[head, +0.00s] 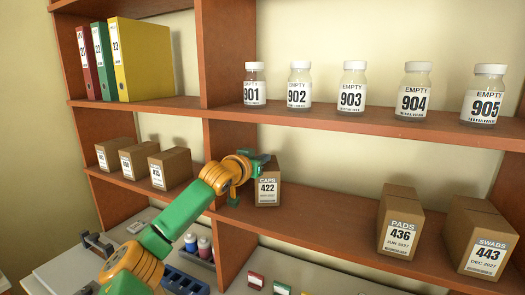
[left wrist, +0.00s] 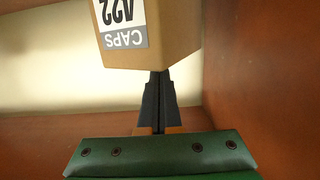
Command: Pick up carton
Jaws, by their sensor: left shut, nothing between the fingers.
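A brown carton (head: 268,189) labelled CAPS 422 stands on the middle shelf (head: 330,215), just right of the upright divider. My left gripper (head: 248,178) is at its left side in the head view and covers part of it. In the left wrist view the same carton (left wrist: 175,35) appears upside down with its label showing. There the left gripper's dark fingers (left wrist: 159,88) are shut together with nothing between them, and their tips reach the carton's near edge. I cannot tell whether they touch it. My right gripper is not in view.
PADS 436 (head: 400,222) and SWABS 443 (head: 481,240) cartons stand farther right on this shelf. Three small cartons (head: 143,160) stand left of the divider (head: 228,160). Several bottles (head: 353,90) and binders (head: 125,60) are above. Shelf room right of CAPS is free.

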